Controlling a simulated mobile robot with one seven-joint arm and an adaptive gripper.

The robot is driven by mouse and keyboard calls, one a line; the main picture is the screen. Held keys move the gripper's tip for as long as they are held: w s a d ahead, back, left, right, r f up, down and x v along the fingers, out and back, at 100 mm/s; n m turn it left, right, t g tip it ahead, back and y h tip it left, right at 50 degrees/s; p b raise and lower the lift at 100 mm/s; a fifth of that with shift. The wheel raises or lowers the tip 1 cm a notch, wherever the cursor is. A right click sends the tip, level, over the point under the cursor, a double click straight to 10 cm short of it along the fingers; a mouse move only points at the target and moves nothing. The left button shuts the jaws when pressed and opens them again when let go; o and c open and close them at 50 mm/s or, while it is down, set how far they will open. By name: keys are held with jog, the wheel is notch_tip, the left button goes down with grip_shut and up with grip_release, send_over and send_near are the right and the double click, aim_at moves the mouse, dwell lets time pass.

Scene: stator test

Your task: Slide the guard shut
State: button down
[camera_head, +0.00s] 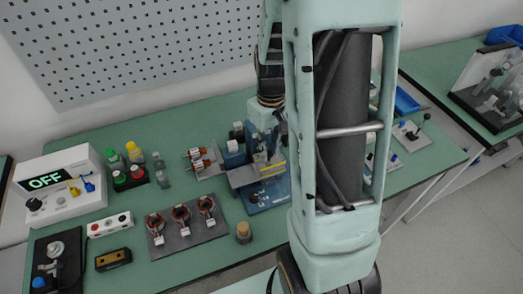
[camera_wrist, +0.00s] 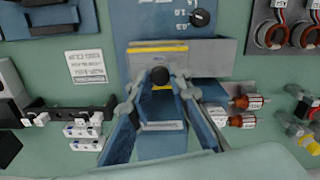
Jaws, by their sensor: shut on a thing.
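The guard (camera_wrist: 208,50) is a grey panel with a yellow stripe on the blue test machine (camera_wrist: 215,12) in the wrist view. A round black knob (camera_wrist: 160,77) stands out in front of it. My gripper (camera_wrist: 158,88) is shut on this knob, a fingertip on each side. In the head view the guard (camera_head: 272,169) shows its yellow stripe at the front of the machine (camera_head: 266,197). My arm covers part of the machine there, and my fingertips cannot be made out clearly.
Copper-wound parts (camera_wrist: 243,122) lie right of my gripper in the wrist view. In the head view, a plate with three ring-shaped stators (camera_head: 186,238) lies front left of the machine. A box reading OFF (camera_head: 62,187) and small bottles (camera_head: 136,154) stand farther left.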

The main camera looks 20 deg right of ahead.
aim_at(270, 152)
jog(key=shift+d, duration=0.25)
jog(key=c, duration=1.8)
grip_release()
jog(key=shift+d, duration=0.1)
jog(key=shift+o, duration=0.2)
jog(key=shift+r, duration=0.1)
jog(key=shift+r, duration=0.3)
notch_tip(270, 152, up, 11)
jog(key=shift+r, duration=0.15)
